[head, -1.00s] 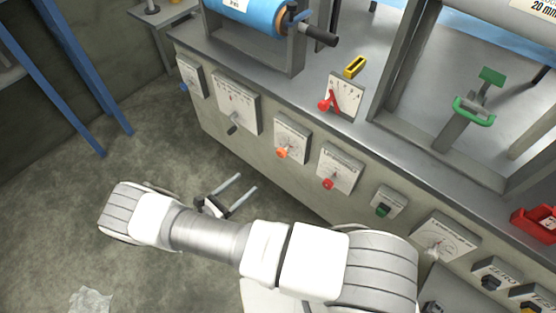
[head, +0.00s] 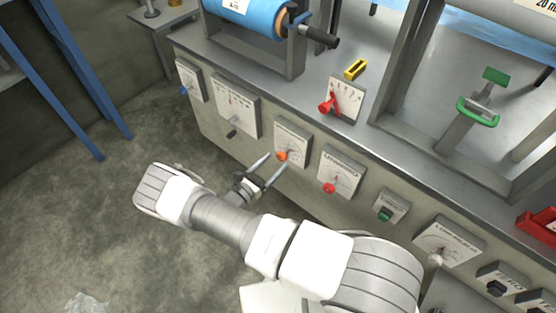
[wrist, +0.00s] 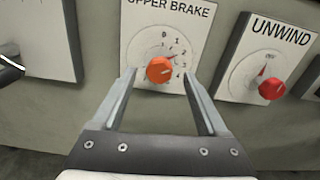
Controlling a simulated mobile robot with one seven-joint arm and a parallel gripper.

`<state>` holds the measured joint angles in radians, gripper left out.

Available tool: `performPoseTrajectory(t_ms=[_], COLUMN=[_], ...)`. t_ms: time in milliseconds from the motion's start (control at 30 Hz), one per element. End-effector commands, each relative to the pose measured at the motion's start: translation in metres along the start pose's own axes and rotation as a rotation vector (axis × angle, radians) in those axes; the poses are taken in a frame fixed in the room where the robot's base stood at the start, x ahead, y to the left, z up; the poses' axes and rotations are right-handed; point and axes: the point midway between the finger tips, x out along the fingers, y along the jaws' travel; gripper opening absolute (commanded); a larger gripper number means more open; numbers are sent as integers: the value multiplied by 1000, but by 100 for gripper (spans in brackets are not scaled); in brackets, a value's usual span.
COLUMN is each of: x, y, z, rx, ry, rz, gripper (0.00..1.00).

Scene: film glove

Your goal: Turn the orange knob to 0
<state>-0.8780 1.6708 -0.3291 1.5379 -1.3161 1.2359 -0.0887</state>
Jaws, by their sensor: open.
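The orange knob (head: 282,156) sits on a white dial plate on the front of the grey machine. In the wrist view the orange knob (wrist: 160,70) is on the plate (wrist: 200,12) marked "UPPER BRAKE", with a numbered scale around it. The knob's pointer mark appears to aim up and right, near 2 or 3. My gripper (head: 277,165) is open and empty. In the wrist view its two fingers (wrist: 160,82) stand left and right of the knob; I cannot tell whether they touch it.
The red "UNWIND" knob (wrist: 271,88) is close on the right in the wrist view. A panel with a dark lever (head: 232,132) is on the left. A green switch (head: 384,214) lies further right. The floor left of my arm is mostly clear.

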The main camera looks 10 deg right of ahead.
Motion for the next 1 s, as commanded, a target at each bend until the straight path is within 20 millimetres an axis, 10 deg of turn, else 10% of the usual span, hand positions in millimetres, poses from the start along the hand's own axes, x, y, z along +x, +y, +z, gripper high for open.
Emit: performPoseTrajectory(t_ms=[567,1000], x=[28,28], y=[0,0], z=[0,0], rx=[-1,-1], ry=[0,0], rz=[0,-1], gripper=[74,0])
